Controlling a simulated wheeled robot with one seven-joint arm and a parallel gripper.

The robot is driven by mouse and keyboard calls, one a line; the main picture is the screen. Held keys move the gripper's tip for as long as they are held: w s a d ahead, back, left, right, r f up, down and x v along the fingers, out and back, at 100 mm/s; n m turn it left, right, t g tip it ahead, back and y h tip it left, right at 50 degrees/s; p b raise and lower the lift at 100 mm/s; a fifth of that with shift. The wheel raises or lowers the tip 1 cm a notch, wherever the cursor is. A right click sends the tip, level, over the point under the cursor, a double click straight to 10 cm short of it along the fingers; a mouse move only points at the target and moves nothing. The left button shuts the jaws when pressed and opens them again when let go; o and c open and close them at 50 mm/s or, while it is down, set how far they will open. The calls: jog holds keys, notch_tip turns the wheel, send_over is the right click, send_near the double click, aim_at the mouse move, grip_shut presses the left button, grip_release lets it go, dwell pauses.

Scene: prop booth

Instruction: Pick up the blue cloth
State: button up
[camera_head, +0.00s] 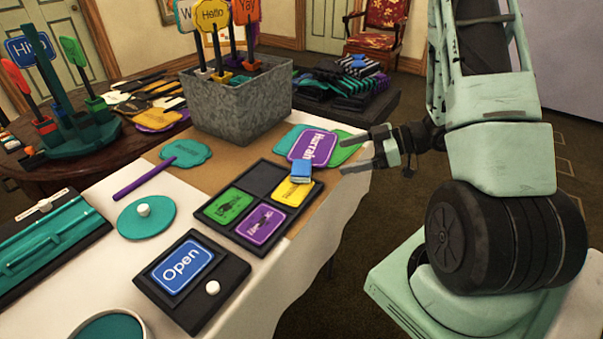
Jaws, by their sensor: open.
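A small folded blue cloth (301,172) lies on the table, on top of the yellow card in the upper right part of a black sectioned tray (225,232). My gripper (343,154) reaches in from the right at the table's edge. Its fingers point left, a short way to the right of the cloth and apart from it. The fingers are spread and nothing is between them.
A purple "Hurrah" sign (313,147) lies just behind the cloth. A grey metal bin (238,108) with upright signs stands behind the tray. An "Open" sign box (190,285) sits in front. A round table (60,172) with props stands at left.

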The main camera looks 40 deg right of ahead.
aim_at(306, 167)
jog(key=x, duration=0.7)
jog(key=shift+w+a+f, duration=0.1)
jog(key=shift+w+f, duration=0.05)
jog(key=x, duration=0.5)
jog(key=shift+f+b, duration=0.2)
jog(key=shift+b, duration=0.15)
jog(key=c, duration=1.1)
jog(key=shift+r, duration=0.1)
notch_tip(306, 167, up, 10)
jog(key=shift+f+p, duration=0.1)
jog(key=shift+p, duration=0.75)
